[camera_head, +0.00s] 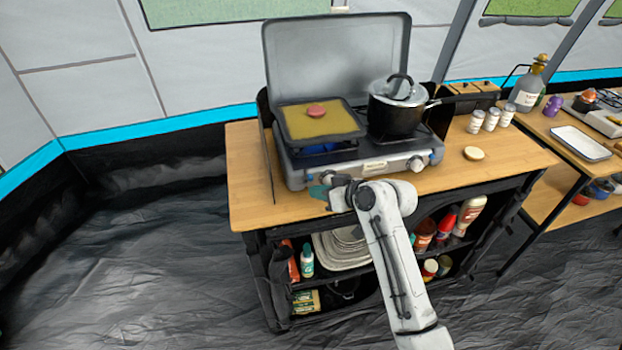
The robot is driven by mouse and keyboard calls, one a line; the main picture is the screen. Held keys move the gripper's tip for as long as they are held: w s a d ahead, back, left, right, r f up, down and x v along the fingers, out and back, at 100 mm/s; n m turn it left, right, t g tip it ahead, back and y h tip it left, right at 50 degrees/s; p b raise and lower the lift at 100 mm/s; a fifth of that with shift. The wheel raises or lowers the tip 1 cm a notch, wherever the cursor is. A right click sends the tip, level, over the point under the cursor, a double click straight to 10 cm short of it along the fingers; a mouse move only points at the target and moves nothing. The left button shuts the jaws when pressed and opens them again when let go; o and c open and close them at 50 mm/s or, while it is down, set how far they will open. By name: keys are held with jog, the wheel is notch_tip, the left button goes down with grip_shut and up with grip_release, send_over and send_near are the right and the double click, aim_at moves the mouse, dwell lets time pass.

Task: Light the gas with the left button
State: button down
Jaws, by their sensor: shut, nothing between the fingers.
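A grey gas stove (372,167) with a raised lid (338,55) stands on the wooden counter. Its left knob area (328,176) is at the front left and is mostly hidden by my gripper. The right knob (415,164) shows clear at the front right. My gripper (318,191), with teal fingertips, is shut and empty, just in front of the left knob; I cannot tell whether it touches it. A square pan (345,127) with yellow contents and a reddish round piece (316,111) sits on the left burner. A blue patch (318,149), possibly flame, shows beneath it.
A black lidded pot (396,116) sits on the right burner. White shakers (475,121), a round pale item (474,153) and a bottle (528,88) stand to the right. Shelves below hold plates (342,248) and bottles. The counter's left end (246,170) is clear.

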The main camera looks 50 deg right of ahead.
jog(key=s+a, duration=0.1)
jog(key=s+a+p, duration=0.1)
jog(key=s, duration=0.1)
jog(key=shift+s+a, duration=0.15)
jog(key=shift+s, duration=0.1)
dwell(0.8)
jog(key=s+a+f+g+y, duration=0.1)
jog(key=s+a+f+g, duration=0.3)
jog(key=a, duration=0.4)
jog(key=s+a+f+g+h, duration=0.1)
jog(key=s+a+f+g, duration=0.1)
jog(key=s, duration=0.8)
jog(key=s+a+f+n+g+h, duration=0.1)
jog(key=s+a+g, duration=0.3)
jog(key=s, duration=0.6)
jog(key=shift+a+f+g, duration=0.25)
jog(key=shift+f+g, duration=0.45)
jog(key=shift+f, duration=0.1)
